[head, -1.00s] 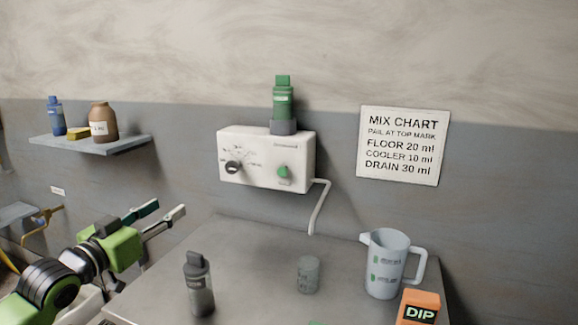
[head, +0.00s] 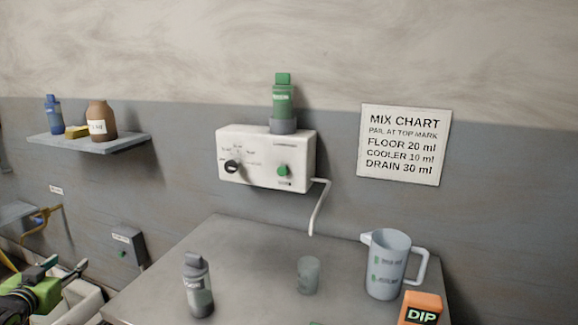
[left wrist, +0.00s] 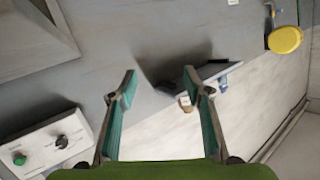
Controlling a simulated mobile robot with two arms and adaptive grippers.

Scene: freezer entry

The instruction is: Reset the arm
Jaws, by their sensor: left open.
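My left gripper (head: 66,271) is at the lower left edge of the head view, left of the metal table. In the left wrist view its two teal-padded fingers (left wrist: 160,88) are spread apart with nothing between them. It touches no object that I can see. My right gripper does not show in either view.
A metal table (head: 245,255) holds a grey bottle (head: 198,285), a small cup (head: 308,275), a jug (head: 385,265) and an orange DIP box (head: 420,309). A white dispenser (head: 265,158) with a green bottle (head: 283,100) and a shelf (head: 90,146) are on the wall.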

